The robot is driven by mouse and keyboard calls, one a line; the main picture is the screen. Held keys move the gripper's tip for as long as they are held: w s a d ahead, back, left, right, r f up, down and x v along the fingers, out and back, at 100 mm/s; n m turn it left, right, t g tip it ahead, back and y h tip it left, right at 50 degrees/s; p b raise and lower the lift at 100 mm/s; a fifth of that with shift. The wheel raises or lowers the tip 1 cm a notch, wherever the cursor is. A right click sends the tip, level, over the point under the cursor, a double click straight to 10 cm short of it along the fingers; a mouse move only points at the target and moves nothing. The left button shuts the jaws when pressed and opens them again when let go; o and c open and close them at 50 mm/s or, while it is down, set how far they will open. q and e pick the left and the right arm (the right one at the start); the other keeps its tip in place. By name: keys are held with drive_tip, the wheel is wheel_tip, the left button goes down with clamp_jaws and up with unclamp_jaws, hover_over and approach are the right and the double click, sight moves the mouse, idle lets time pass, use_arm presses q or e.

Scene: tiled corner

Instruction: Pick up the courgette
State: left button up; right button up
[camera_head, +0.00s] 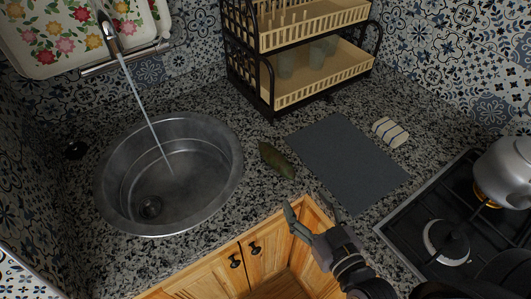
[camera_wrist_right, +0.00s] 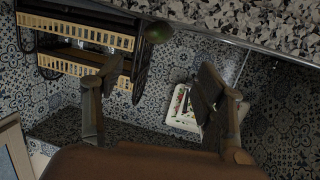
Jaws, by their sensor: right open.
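The courgette (camera_head: 277,160) is dark green and lies on the speckled countertop, between the sink's right rim and the grey mat. In the right wrist view its rounded green end (camera_wrist_right: 158,32) shows at the top, beyond and between my fingers. My right gripper (camera_head: 311,205) is open and empty. In the head view it is in front of the counter's edge, below and to the right of the courgette, apart from it. Both fingers of my right gripper (camera_wrist_right: 150,95) show spread wide in the wrist view. My left gripper is in neither view.
The steel sink (camera_head: 229,185) with running water is left of the courgette. The grey mat (camera_head: 345,165) is bare; a striped cloth (camera_head: 390,132) lies beside it. A two-tier rack (camera_head: 310,82) stands behind. A hob (camera_head: 405,225) with a metal pot (camera_head: 507,170) is at right.

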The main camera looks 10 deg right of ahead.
sight(278, 162)
drive_tip(key=p+x, duration=0.2)
drive_tip(key=x, duration=0.9)
drive_tip(key=shift+r, duration=0.1)
drive_tip(key=shift+w+p, duration=0.3)
drive_tip(key=shift+w, duration=0.1)
drive_tip(key=p+x, duration=0.1)
drive_tip(key=x, duration=0.2)
drive_tip(key=shift+w+a, duration=0.1)
drive_tip(key=shift+w, duration=0.65)
drive_tip(key=shift+s, duration=0.1)
drive_tip(key=shift+c, duration=0.7)
drive_tip(key=c, duration=1.4)
